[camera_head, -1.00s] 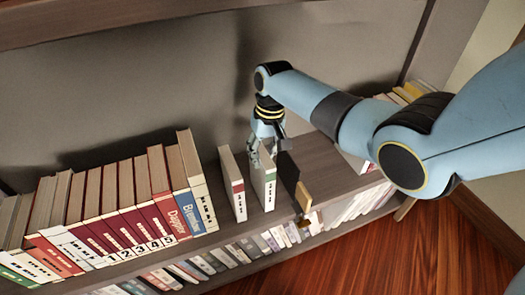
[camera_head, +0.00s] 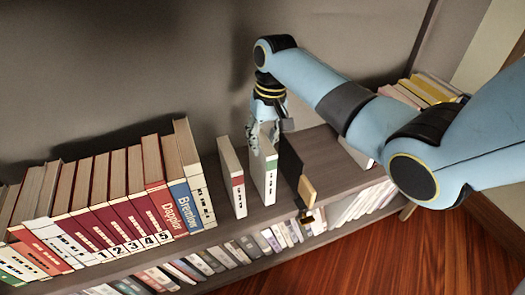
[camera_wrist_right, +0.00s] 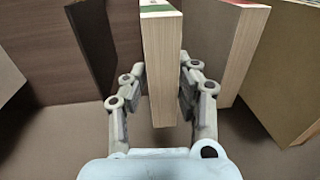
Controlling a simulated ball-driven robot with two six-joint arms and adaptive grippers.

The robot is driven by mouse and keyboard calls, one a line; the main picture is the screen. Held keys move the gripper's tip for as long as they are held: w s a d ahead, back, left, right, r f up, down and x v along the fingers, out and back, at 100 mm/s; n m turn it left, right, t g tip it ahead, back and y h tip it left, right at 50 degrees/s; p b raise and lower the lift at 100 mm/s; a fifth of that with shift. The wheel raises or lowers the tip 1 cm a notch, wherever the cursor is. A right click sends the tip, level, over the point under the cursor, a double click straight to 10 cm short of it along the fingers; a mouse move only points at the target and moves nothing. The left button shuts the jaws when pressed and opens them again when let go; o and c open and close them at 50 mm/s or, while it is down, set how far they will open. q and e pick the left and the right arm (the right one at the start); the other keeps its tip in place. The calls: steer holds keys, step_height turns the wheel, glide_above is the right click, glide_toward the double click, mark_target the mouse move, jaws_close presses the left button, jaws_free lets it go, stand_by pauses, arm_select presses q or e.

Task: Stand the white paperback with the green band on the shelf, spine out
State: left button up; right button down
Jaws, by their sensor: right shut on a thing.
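The white paperback with the green band (camera_head: 271,178) stands upright on the shelf (camera_head: 330,165) in the head view, its lettered spine facing out. My right gripper (camera_head: 264,135) reaches down behind it and is shut on its rear part. In the right wrist view the book (camera_wrist_right: 161,70) runs between the two fingers of the right gripper (camera_wrist_right: 160,105), its page edges toward the camera. My left gripper is in neither view.
A white book with a red band (camera_head: 232,176) stands just left, with a narrow gap. A dark bookend with a wooden block (camera_head: 306,191) stands close on the right. A row of books (camera_head: 110,200) fills the left, and more books (camera_head: 425,90) are at the far right.

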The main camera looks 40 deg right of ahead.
steer(key=shift+d+f+b, duration=0.1)
steer(key=shift+f+b, duration=0.2)
steer(key=shift+f, duration=0.4)
steer(key=shift+r, duration=0.1)
steer(key=shift+r+p, duration=0.1)
steer(key=shift+p, duration=0.45)
steer(key=shift+f, duration=0.3)
steer(key=c, duration=1)
jaws_free()
steer(key=shift+s, duration=0.1)
steer(key=shift+o, duration=0.2)
step_height(320, 180, up, 12)
steer(key=d, duration=0.1)
steer(key=shift+s+d, duration=0.15)
steer(key=shift+d, duration=0.05)
steer(key=shift+f, duration=0.1)
